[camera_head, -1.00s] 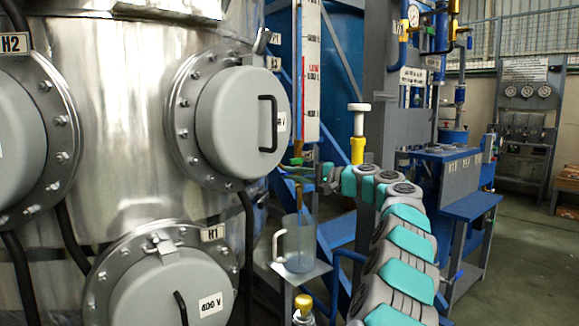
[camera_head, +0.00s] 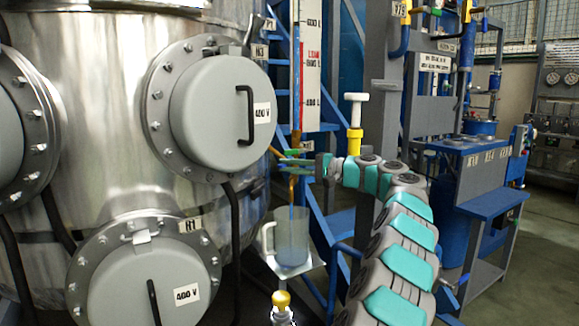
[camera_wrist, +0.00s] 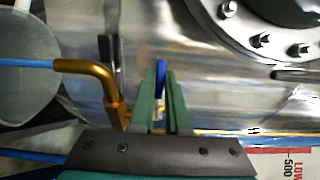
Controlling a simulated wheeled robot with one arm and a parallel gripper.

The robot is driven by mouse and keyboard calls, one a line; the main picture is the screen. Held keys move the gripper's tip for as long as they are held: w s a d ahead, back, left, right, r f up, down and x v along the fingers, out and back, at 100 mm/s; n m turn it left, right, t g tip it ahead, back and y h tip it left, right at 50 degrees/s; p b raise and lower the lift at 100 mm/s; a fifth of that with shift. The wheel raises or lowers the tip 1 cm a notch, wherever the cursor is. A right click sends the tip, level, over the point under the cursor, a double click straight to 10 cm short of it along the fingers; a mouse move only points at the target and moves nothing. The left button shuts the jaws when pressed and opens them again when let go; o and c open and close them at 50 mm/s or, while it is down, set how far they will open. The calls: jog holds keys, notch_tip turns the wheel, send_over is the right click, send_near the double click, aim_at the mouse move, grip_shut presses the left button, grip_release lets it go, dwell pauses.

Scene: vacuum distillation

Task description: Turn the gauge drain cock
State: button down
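The gauge drain cock is a brass elbow (camera_wrist: 105,85) with a blue lever (camera_wrist: 160,78) in the wrist view. In the head view its brass part (camera_head: 293,186) shows below the level gauge (camera_head: 306,75). My gripper (camera_wrist: 160,73) has green fingers on both sides of the blue lever, with narrow gaps visible; whether either finger touches it is unclear. In the head view, my gripper (camera_head: 288,162) is just above the brass elbow. A thin blue line, stream or tube, runs from the elbow into a clear jug (camera_head: 300,235).
The jug stands on a small plate (camera_head: 307,268). The steel tank (camera_head: 110,130) with grey round covers is close on the left. A blue ladder-like frame (camera_head: 325,215) is behind. A yellow valve with a white knob (camera_head: 355,140) stands just above my arm.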

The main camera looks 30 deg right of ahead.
jog(key=c, duration=0.9)
grip_release()
jog(key=shift+w+a, duration=0.1)
jog(key=v, duration=0.8)
jog(key=shift+w, duration=0.15)
jog(key=shift+c, duration=0.3)
